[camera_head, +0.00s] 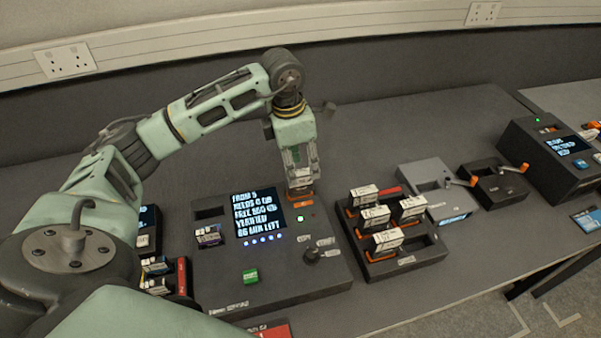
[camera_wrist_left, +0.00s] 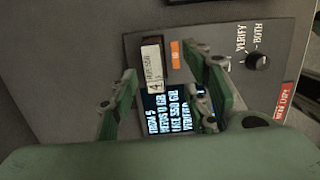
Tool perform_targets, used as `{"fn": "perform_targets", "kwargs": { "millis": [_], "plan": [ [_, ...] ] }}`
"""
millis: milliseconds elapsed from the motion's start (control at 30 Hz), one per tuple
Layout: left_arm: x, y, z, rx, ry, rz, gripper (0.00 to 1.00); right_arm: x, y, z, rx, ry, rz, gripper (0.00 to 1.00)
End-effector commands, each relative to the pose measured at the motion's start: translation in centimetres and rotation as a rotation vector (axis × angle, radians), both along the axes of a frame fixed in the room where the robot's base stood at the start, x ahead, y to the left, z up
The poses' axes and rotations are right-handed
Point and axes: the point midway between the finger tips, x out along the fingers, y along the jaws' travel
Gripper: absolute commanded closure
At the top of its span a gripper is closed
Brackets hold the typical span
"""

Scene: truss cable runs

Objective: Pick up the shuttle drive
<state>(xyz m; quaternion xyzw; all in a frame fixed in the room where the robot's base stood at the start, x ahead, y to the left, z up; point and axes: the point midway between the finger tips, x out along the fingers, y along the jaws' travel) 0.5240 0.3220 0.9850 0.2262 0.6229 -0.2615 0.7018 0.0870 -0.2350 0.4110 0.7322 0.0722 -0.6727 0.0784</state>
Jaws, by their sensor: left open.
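The copy station (camera_head: 270,290) is a dark box with a lit text screen (camera_head: 257,214), and it also shows in the wrist view (camera_wrist_left: 215,50). A drive with a white label marked 4 (camera_wrist_left: 153,66), which I take for the shuttle drive, stands at the station's slot beyond the screen. My left gripper (camera_head: 301,186) points down over that slot. In the wrist view its two fingers (camera_wrist_left: 163,68) are apart, one on either side of the drive. I cannot tell whether they touch it. In the head view the gripper mostly hides the drive. My right gripper is out of view.
A dark rack (camera_head: 405,262) right of the station holds several white-labelled drives with orange handles. Another drive (camera_head: 209,238) sits at the station's left slot. A grey box (camera_head: 428,178) and a black box (camera_head: 492,184) with orange levers stand further right. Bare table lies behind.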

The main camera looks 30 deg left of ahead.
Motion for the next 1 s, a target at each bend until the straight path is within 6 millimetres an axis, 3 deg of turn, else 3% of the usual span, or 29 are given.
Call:
{"fn": "perform_targets", "kwargs": {
  "millis": [367, 633, 933, 1000],
  "plan": [
    [0.2, 0.1, -3.1, 0.005, 0.002, -0.001, 0.56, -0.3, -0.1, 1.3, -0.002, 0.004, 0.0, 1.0],
    [0.6, 0.3, -7.0, 0.005, 0.002, -0.001, 0.56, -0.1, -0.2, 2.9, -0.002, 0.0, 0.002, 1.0],
    [0.7, 0.3, -7.8, 0.005, -0.002, -0.001, 0.56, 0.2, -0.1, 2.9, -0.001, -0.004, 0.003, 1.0],
    [0.7, 0.3, -7.7, 0.005, -0.002, -0.001, 0.61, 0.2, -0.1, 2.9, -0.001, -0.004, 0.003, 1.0]
  ]
}}
